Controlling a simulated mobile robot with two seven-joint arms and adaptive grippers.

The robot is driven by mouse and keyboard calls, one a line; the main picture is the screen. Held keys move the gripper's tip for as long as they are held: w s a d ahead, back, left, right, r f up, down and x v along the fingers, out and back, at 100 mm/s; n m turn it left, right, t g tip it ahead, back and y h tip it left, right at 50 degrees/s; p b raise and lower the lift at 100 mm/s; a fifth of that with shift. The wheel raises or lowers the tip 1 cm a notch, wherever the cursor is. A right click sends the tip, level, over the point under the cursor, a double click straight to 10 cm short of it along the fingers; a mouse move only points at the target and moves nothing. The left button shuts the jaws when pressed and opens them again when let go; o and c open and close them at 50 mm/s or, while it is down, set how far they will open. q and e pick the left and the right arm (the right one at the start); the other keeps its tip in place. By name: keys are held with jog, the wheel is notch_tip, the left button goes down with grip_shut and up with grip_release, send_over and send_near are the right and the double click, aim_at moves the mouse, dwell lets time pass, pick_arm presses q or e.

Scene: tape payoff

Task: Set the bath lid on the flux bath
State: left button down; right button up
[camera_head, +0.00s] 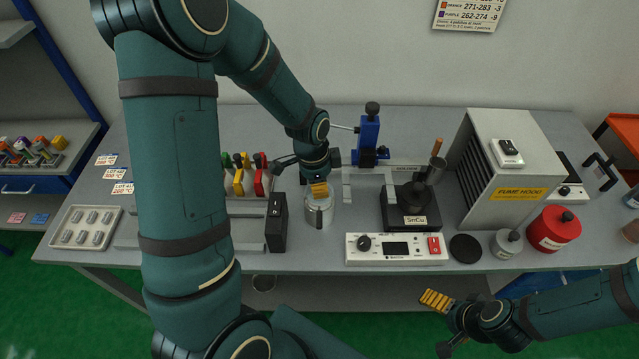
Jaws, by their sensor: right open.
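No readable label marks the flux bath. A metal cup-like vessel (319,212) stands upright near the table's middle and may be it. My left gripper (319,187) points down directly over this vessel, its yellow pad at the rim; contact and grip cannot be told. A flat black disc (465,248), possibly the bath lid, lies on the table right of the white control unit (397,249). My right gripper (441,324) is open and empty in front of the table's front edge, below the disc in the picture.
A black solder pot (411,212) marked SnCu stands behind the control unit. A small labelled jar (505,244), a red can (553,229) and the fume hood (510,170) crowd the right. A black box (276,225) stands left of the metal vessel.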

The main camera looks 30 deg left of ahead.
pick_arm(q)
jog(key=shift+f+b, duration=0.3)
jog(key=shift+f, duration=0.05)
dwell(0.3)
jog(key=shift+c, duration=0.8)
grip_release()
jog(key=shift+r, duration=0.15)
jog(key=shift+r+p, duration=2.6)
jog(key=shift+r, duration=0.85)
jog(key=shift+s+f, duration=0.1)
